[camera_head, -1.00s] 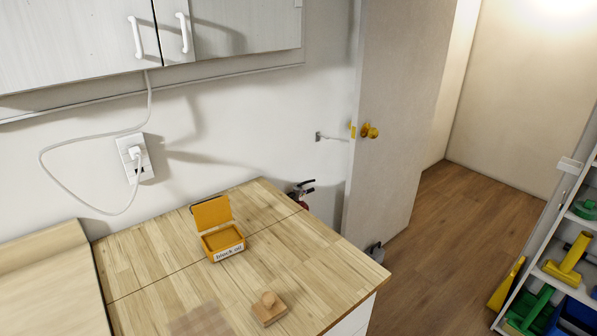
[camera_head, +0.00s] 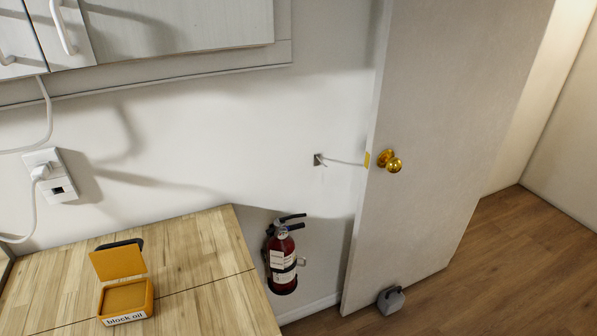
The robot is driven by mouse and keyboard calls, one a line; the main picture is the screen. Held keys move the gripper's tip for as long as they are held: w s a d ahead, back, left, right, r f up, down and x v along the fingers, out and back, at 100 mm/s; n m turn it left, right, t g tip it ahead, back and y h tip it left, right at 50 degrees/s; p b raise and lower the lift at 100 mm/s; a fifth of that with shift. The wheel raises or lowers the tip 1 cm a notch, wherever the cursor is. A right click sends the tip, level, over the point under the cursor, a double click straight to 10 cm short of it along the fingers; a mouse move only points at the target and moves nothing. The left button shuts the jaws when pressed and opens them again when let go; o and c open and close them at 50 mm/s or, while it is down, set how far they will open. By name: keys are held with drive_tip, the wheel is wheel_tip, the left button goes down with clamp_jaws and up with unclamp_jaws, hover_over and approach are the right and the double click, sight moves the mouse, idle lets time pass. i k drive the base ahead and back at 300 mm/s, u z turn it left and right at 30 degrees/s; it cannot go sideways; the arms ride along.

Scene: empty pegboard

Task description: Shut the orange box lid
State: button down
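The orange box (camera_head: 126,300) stands on the wooden counter at the lower left, with a white label reading "block oil" on its front. Its orange lid (camera_head: 118,262) stands open, raised at the back of the box, with a dark strip along its top edge. The inside of the box shows an orange-brown surface. My gripper is not in view.
The wooden counter (camera_head: 203,262) has free room right of the box and ends at its right edge. A red fire extinguisher (camera_head: 282,262) is beyond that edge by the wall. An open white door (camera_head: 430,150) and a grey doorstop (camera_head: 391,299) are further right. Cabinets (camera_head: 180,35) hang above.

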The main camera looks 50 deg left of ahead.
sight(124, 259)
drive_tip(key=i, duration=1.4)
drive_tip(key=u, duration=3.75)
drive_tip(key=i, duration=0.1)
drive_tip(key=z, duration=1.9)
drive_tip(key=k, duration=0.1)
drive_tip(key=u, duration=0.85)
drive_tip(key=i, duration=1)
drive_tip(key=u, duration=0.35)
